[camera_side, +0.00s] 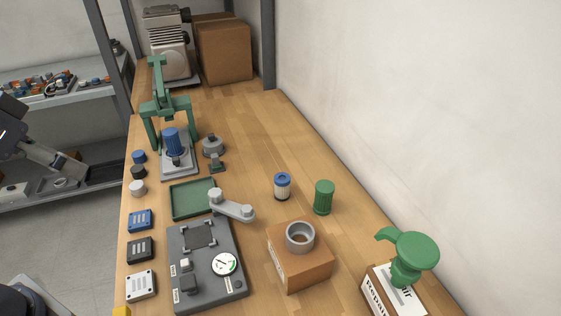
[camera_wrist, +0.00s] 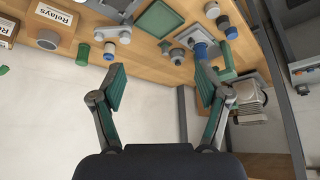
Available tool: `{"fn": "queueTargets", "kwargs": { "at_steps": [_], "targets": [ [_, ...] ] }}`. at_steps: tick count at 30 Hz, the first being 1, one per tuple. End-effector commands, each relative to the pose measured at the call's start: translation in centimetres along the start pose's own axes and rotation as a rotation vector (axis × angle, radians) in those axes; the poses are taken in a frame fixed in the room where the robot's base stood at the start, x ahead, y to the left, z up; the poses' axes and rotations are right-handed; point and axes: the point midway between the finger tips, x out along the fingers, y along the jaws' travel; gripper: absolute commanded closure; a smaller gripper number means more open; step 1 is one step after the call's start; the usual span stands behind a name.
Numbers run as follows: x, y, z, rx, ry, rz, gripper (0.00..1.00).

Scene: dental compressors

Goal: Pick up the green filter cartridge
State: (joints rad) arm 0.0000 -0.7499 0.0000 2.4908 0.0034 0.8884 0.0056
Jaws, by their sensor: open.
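The green filter cartridge (camera_side: 324,197) is a ribbed green cylinder standing upright on the wooden bench, near the wall. A white filter with a blue cap (camera_side: 282,186) stands just to its left, with a gap between them. In the wrist view the green cartridge (camera_wrist: 83,51) is small, near the bench edge, to the left of my gripper. My gripper (camera_wrist: 162,87) shows its two green-padded fingers spread wide, with nothing between them. It is apart from the cartridge. I cannot clearly make out the gripper's fingers in the side view.
A brown block with a grey ring (camera_side: 300,262) stands in front of the cartridge. A green funnel-shaped object (camera_side: 408,252) is at the right. A grey gauge fixture (camera_side: 207,265), green tray (camera_side: 193,199) and green press (camera_side: 170,110) are to the left. The bench behind the cartridge is clear.

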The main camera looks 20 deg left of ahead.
Motion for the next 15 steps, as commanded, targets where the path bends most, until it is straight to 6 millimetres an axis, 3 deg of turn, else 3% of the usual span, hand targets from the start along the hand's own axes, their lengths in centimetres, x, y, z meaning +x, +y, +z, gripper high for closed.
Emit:
{"fn": "queueTargets", "kwargs": {
  "at_steps": [4,8,11,15],
  "targets": [
    [-2.2,0.2,-5.4,0.038,0.106,-0.012,0.25],
    [-2.4,2.3,-12.5,0.125,0.147,0.003,0.25],
    [-0.9,5.2,-17.7,0.205,0.155,0.031,0.25],
    [3.6,11.0,-23.5,0.316,0.140,0.095,0.25]
  ]
}}
